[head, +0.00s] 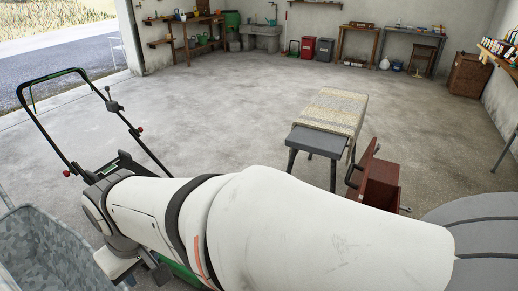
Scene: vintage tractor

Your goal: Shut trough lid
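A grey galvanized metal trough (42,247) stands at the lower left corner, cut off by the picture edge. Its near side and much of its inside show, and it looks open at the top. I cannot make out its lid. My white arm reaches across the bottom of the picture from right to left. The end of my arm, with my gripper (148,268), is bent down just right of the trough's rim. The fingers are mostly hidden by the arm and cut off, so I cannot tell whether they are open.
A lawn mower (120,165) with a tall black handle stands just behind the trough and wrist. A bench with a patterned top (335,108) and a dark red box (378,187) stand right of centre. Shelves and workbenches line the back wall. The middle concrete floor is clear.

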